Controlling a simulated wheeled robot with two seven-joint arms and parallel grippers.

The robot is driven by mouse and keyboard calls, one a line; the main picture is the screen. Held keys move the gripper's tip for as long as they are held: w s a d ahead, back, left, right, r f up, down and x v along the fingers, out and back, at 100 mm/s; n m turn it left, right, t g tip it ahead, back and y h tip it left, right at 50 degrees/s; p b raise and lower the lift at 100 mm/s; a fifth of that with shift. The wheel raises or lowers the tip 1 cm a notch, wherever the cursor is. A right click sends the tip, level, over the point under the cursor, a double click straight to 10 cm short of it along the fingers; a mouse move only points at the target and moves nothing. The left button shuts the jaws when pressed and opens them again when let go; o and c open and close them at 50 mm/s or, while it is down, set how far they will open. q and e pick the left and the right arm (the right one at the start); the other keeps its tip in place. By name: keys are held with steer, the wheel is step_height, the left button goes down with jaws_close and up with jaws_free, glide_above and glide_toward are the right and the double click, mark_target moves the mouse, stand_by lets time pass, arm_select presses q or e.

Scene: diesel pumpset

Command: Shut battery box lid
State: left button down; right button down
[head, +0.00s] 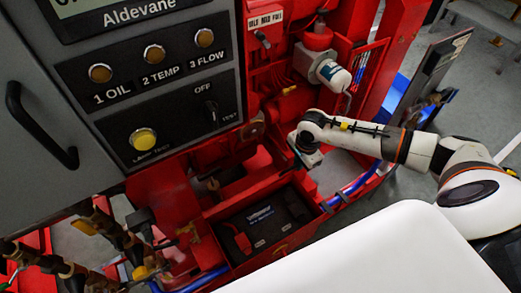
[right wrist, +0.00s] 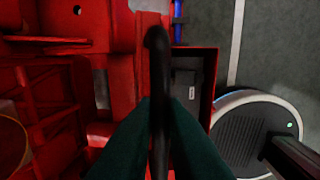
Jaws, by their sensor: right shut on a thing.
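The red battery box (head: 300,236) stands open at the foot of the red pumpset, and a dark battery (head: 262,218) with white lettering shows inside. My right gripper (head: 309,157) is just behind and above the box's right end. In the right wrist view my right gripper (right wrist: 158,105) is shut on a black bar-shaped handle (right wrist: 157,55) with a rounded end. The box's red wall (right wrist: 211,75) and the grey battery (right wrist: 187,88) show beside the handle there. The lid itself is hard to tell from the red parts around it. My left gripper is not in view.
A grey control panel (head: 170,95) with knobs and a black door handle (head: 40,125) fills the upper left. Blue hose (head: 358,185) runs right of the box. Grey floor lies at right.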

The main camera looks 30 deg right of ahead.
steer(key=shift+s+f, duration=0.3)
steer(key=shift+s, duration=0.6)
steer(key=shift+d, duration=0.1)
steer(key=c, duration=1.4)
jaws_free()
step_height(320, 180, up, 9)
steer(key=s+p, duration=0.2)
steer(key=p, duration=0.4)
steer(key=shift+p, duration=0.3)
steer(key=shift+s, duration=0.1)
